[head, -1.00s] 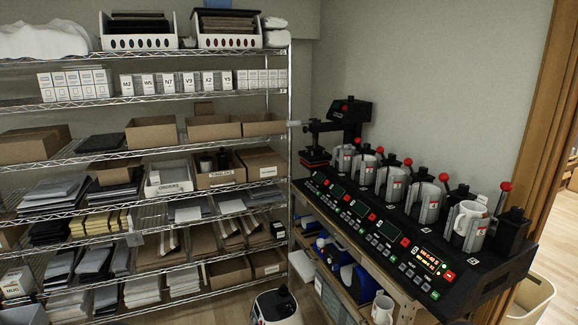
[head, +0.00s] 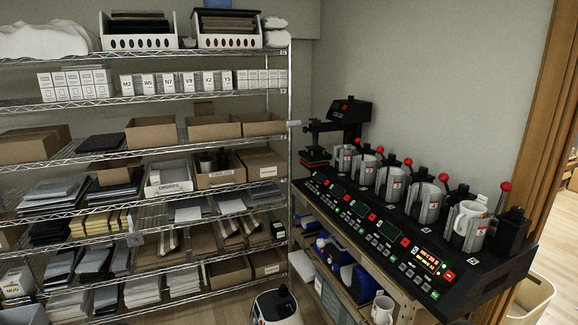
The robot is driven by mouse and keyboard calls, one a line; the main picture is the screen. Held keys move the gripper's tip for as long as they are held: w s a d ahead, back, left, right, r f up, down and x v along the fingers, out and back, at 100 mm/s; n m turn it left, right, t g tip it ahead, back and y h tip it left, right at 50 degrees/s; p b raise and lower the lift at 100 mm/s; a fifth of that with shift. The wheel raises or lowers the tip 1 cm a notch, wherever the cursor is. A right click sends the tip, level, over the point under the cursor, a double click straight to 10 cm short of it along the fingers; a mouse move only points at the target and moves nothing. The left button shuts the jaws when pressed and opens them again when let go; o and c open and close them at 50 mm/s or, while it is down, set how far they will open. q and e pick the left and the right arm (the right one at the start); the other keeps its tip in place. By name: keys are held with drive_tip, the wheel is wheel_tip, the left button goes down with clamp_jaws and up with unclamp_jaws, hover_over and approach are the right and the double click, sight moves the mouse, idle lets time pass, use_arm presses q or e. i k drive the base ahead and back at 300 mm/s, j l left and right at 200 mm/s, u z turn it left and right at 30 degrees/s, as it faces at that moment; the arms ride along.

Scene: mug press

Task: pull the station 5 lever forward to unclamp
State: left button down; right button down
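The mug press (head: 415,235) is a long black bench unit along the right wall, with a row of several clamp stations. The nearest station, at the right end, holds a white mug (head: 465,215) in a grey clamp; I take it as station 5, though its number is too small to read. Its lever has a red knob (head: 506,187) and stands upright beside the clamp. The display (head: 431,260) in front of it is lit orange, while the others look dark or dim green. Neither of my grippers is in view.
A wire shelf (head: 290,180) with boxes and stacks fills the left. A flat heat press (head: 345,115) is at the back corner. A beige bin (head: 535,295) stands at the lower right.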

sight(506, 187)
drive_tip(key=z, duration=1.35)
drive_tip(key=i+l+z, duration=0.55)
drive_tip(key=i+z, duration=0.2)
drive_tip(key=i, duration=0.25)
